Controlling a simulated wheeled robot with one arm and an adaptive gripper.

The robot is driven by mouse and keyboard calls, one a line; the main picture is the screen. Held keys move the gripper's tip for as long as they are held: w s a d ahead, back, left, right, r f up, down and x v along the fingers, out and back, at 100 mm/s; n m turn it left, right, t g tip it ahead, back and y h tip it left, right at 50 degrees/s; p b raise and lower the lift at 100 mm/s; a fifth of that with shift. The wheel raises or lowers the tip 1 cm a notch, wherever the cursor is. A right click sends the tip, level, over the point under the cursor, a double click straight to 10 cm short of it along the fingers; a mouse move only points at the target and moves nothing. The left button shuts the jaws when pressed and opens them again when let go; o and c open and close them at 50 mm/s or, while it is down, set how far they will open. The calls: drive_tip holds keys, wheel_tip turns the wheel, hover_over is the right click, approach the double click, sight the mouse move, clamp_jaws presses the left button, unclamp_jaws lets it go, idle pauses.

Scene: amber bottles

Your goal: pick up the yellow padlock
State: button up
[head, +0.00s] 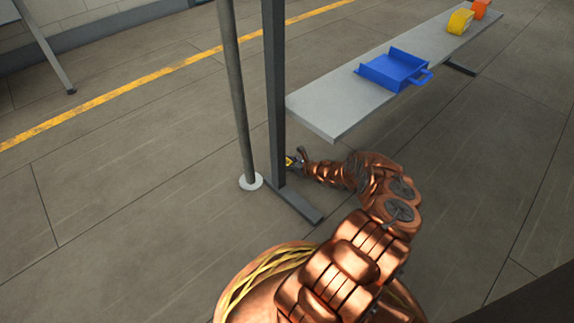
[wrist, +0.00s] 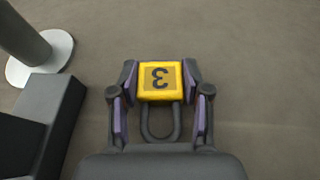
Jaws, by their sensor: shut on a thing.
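The yellow padlock (wrist: 160,80) is between the two fingers of my gripper (wrist: 160,88) in the wrist view. Its face carries a dark mark like a 3, and its dark shackle (wrist: 161,126) points back toward my palm. The fingers are shut on the sides of its body. In the head view, my gripper (head: 294,164) is low near the floor, beside the dark upright post, with a small bit of the yellow padlock (head: 289,161) showing. The post and fingers hide part of it there.
A dark post (head: 275,90) with a flat foot (head: 297,205) stands close to my gripper. A thin pole (head: 237,90) with a white round base (head: 251,181) is just left. A grey bench (head: 330,110) bears a blue dustpan-like tray (head: 393,70), a yellow object (head: 460,21) and an orange object (head: 481,9).

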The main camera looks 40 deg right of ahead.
drive_tip(key=shift+c, duration=0.8)
drive_tip(key=shift+r, duration=0.1)
